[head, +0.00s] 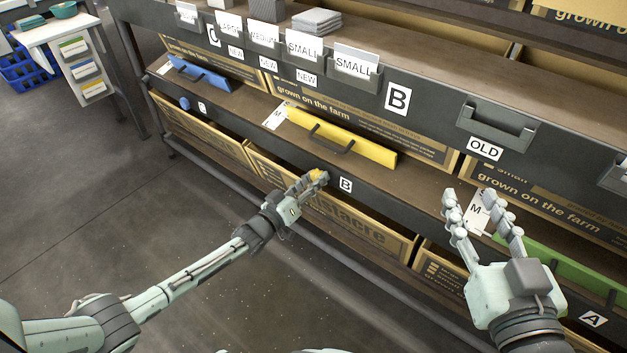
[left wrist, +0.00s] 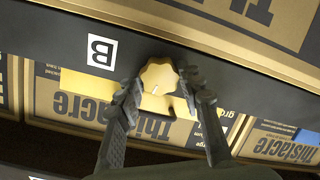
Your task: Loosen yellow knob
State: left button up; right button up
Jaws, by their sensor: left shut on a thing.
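The yellow knob (left wrist: 159,76) sits on the dark shelf rail beside the white B label (left wrist: 101,52). In the head view the knob (head: 319,174) shows only in part, behind my left fingers. My left gripper (head: 310,183) is at the knob; in the left wrist view its fingers (left wrist: 160,88) close around the knob from both sides. The knob has a lobed rim and a small light mark on its face. My right gripper (head: 484,205) is open and empty, in front of the shelf at the right, away from the knob.
A yellow panel with a dark handle (head: 375,152) lies on the shelf above the knob. A blue knob (head: 184,103) is on the rail further left. Cardboard boxes (head: 345,222) stand below the rail. A green panel (head: 560,262) lies near my right gripper. Open floor lies at left.

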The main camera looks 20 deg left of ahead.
pick_arm(q)
jog(key=shift+n, duration=0.8)
pick_arm(e)
jog(key=shift+a+r+t+y, duration=0.3)
jog(key=shift+a+r, duration=0.05)
jog(key=shift+r, duration=0.25)
pick_arm(q)
jog(key=o, duration=1.2)
jog(key=shift+c, duration=0.2)
pick_arm(e)
jog(key=shift+d, duration=0.1)
pick_arm(q)
jog(key=v, duration=1.2)
